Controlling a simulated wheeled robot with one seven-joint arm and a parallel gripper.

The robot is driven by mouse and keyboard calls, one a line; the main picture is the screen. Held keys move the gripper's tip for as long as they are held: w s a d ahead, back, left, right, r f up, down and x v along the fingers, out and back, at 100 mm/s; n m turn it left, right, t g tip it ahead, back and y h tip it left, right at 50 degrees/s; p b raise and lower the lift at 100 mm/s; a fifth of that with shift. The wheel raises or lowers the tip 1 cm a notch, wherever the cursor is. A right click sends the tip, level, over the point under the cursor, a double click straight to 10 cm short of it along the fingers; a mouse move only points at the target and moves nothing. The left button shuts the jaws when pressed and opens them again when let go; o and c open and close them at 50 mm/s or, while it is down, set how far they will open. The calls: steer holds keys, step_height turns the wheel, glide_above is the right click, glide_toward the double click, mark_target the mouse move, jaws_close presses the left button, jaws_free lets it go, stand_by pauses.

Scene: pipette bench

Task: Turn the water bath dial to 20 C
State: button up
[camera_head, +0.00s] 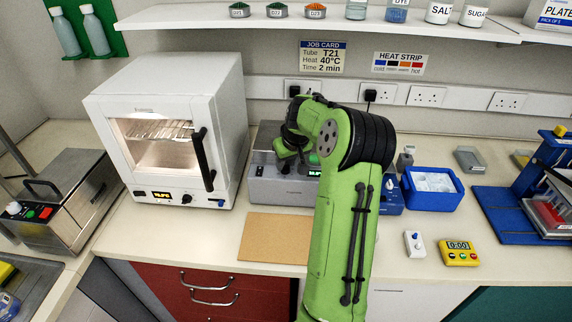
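A grey box-shaped unit (262,190) with a lit display stands at the bench middle, its right part hidden behind my arm. It looks like the water bath, though its label is too small to read. No dial on it can be made out. My gripper (291,166) is over the front top edge of this unit, pointing down. Its fingertips are small and partly covered by my own wrist, so I cannot tell their opening or whether they touch anything. A steel lidded box (68,200) at the far left carries a white dial (13,208) and red and green buttons.
A white oven (165,120) stands close left of the grey unit. A brown mat (265,237) lies in front. A blue tub (432,200), a yellow timer (459,252) and a blue rack stand (500,215) are to the right. A shelf (330,22) runs above.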

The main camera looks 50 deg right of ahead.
steer(key=shift+x, duration=0.95)
steer(key=shift+r, duration=0.1)
steer(key=shift+c, duration=0.2)
jaws_close()
steer(key=n+y+p, duration=0.1)
steer(key=n, duration=0.2)
steer(key=n+y+p, duration=0.1)
steer(key=n+p, duration=0.1)
steer(key=n, duration=0.1)
steer(key=shift+d+r+n+y, duration=0.1)
steer(key=shift+d+n+y, duration=0.05)
steer(key=shift+n+y, duration=0.2)
steer(key=n+y+p, duration=0.1)
steer(key=n, duration=0.1)
steer(key=n+y+p, duration=0.1)
steer(key=n+p, duration=0.1)
steer(key=n, duration=0.1)
steer(key=shift+d+g, duration=0.1)
steer(key=shift+g, duration=0.2)
steer(key=shift+n, duration=0.35)
